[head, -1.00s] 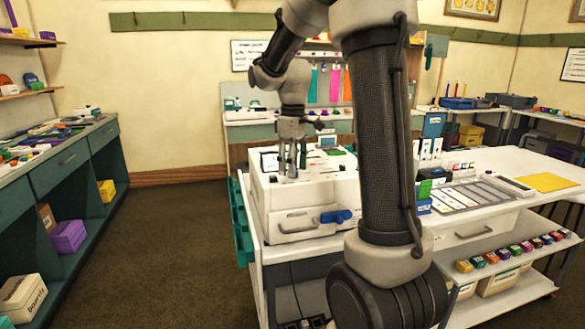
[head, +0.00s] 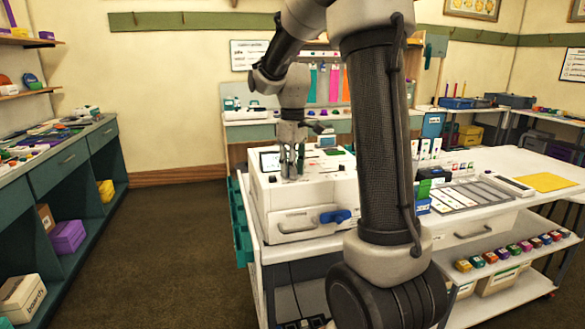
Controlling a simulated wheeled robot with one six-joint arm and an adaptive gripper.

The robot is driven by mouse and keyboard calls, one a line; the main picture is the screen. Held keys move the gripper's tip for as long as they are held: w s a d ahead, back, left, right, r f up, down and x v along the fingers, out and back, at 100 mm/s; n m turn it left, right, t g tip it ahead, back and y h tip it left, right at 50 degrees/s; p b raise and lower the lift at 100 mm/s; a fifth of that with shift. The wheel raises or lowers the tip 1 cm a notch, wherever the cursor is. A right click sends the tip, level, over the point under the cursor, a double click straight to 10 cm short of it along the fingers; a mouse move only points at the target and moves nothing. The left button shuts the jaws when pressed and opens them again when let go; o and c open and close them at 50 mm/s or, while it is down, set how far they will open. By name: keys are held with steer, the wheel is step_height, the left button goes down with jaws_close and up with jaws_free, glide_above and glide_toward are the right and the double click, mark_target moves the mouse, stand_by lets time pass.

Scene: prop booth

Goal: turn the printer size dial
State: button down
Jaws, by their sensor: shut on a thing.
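The white printer (head: 275,205) stands on the left end of the white table, with a front drawer handle and a blue lever (head: 335,216) on its front. A small dark screen (head: 270,161) is on its top. My gripper (head: 292,176) points down at the printer's top, just right of the screen. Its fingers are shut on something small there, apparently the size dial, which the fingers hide. I cannot make out the dial's setting.
My own arm blocks the view of the printer's right side. Cards, a grey sorting tray (head: 470,195) and a yellow sheet (head: 553,182) lie further right on the table (head: 515,163). Open floor (head: 180,250) lies to the left.

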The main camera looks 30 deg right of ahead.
steer(key=c, duration=2.2)
jaws_free()
steer(key=m, duration=0.4)
steer(key=shift+m, duration=2.3)
steer(key=o, duration=1)
steer(key=shift+o, duration=0.2)
step_height(320, 180, up, 12)
